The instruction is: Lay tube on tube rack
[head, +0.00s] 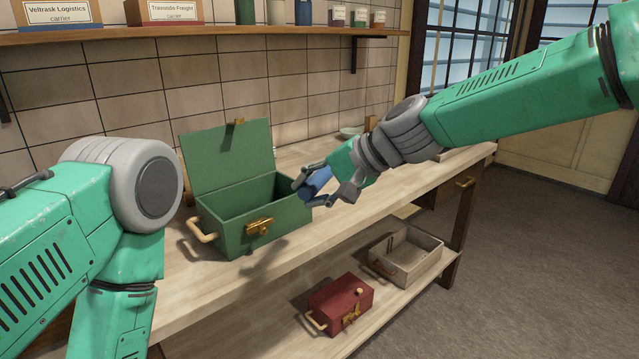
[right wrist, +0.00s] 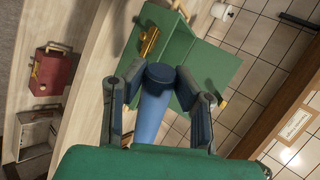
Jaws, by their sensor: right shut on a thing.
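A blue tube (head: 317,182) is held in my right gripper (head: 325,193), above the worktop beside the right end of the open green box. In the right wrist view the tube (right wrist: 150,118) lies lengthwise between the two fingers of the right gripper (right wrist: 157,98), its darker end pointing toward the green box. The gripper is shut on it. I cannot make out a tube rack in either view. My left arm shows at the left of the head view, but its gripper is out of view.
The green box (head: 235,232) stands on the wooden worktop (head: 290,262), lid raised. It also shows in the right wrist view (right wrist: 178,50). A red box (head: 341,305) and an open wooden crate (head: 408,256) are on the lower shelf. A wall shelf (head: 210,36) runs above.

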